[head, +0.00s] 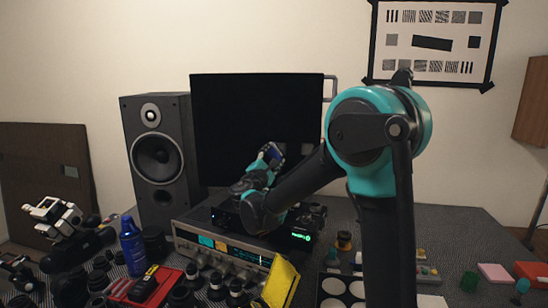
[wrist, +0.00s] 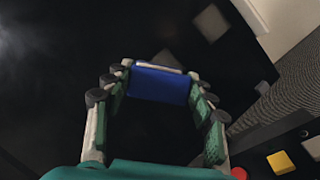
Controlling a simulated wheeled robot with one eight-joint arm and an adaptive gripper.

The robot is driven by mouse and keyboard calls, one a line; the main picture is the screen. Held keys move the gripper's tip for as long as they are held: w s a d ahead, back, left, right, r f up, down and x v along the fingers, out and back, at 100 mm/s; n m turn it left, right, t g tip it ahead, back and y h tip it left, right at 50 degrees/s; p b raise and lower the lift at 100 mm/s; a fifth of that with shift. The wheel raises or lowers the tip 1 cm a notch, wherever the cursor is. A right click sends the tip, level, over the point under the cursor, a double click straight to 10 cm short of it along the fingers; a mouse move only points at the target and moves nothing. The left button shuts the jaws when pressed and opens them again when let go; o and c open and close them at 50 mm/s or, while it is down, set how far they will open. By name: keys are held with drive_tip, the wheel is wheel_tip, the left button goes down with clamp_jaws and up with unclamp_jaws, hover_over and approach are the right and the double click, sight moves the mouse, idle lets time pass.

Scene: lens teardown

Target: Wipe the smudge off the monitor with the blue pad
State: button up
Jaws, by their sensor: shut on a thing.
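The monitor (head: 240,110) is a large black screen behind the desk gear, and it fills much of the wrist view (wrist: 60,130). My gripper (wrist: 158,78) is shut on the blue pad (wrist: 158,86), which sits between the fingertips and faces the dark screen. In the head view, my gripper (head: 270,154) and the pad (head: 277,150) are in front of the lower right of the monitor. I cannot tell whether the pad touches the screen. Faint grey patches show on the screen; I cannot tell which is the smudge or a reflection.
A black speaker (head: 157,150) stands left of the monitor. A silver receiver (head: 230,245) sits below my gripper. A blue bottle (head: 132,246), a red tray (head: 145,286), a yellow object (head: 281,284) and several lens parts crowd the front of the desk.

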drive_tip(key=shift+w, duration=1.1)
idle(0.4)
drive_tip(key=shift+d, duration=0.1)
drive_tip(key=d, duration=0.7)
drive_tip(key=shift+d, duration=0.3)
drive_tip(key=shift+s+d, duration=0.1)
drive_tip(key=shift+d, duration=3.65)
drive_tip(key=shift+a, duration=0.1)
